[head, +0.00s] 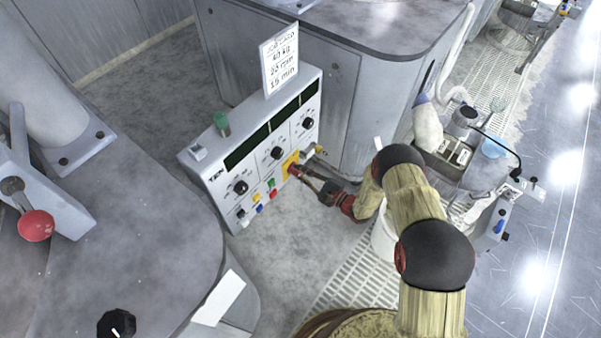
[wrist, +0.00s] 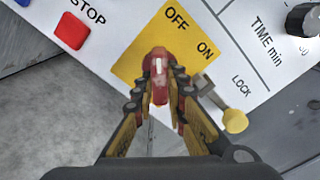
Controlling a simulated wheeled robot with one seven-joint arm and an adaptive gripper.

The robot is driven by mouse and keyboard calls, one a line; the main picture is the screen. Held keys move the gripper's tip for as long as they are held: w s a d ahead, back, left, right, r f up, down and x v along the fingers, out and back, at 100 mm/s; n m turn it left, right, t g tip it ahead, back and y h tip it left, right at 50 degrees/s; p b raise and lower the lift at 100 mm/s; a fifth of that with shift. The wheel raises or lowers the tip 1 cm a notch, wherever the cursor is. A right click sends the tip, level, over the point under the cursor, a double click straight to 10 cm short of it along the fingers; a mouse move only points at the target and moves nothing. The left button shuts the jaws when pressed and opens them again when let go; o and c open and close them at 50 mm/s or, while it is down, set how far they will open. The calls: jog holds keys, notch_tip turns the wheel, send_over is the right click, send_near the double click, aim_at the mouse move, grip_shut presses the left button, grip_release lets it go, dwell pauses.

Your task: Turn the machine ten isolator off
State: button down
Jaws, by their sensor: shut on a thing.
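The machine ten control panel (head: 222,182), a pale grey box marked TEN, stands left of centre in the head view. Its isolator is a red handle (wrist: 158,80) on a yellow plate (wrist: 137,66) printed OFF and ON in the wrist view. The yellow plate also shows in the head view (head: 290,160). My gripper (head: 299,172) reaches the panel from the right. In the wrist view my gripper (wrist: 160,92) is shut on the red handle, with a finger on each side. The handle's lower part is hidden between the fingers.
A lock with a yellow tag (wrist: 234,120) hangs right of the handle. A red STOP button (wrist: 71,31) sits to the left. A card (head: 280,60) stands on the panel top. A red-knobbed lever (head: 37,225) is at far left. Floor grating lies below my arm.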

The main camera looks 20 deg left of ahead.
jog(key=c, duration=1.8)
grip_release()
jog(key=v, duration=1.2)
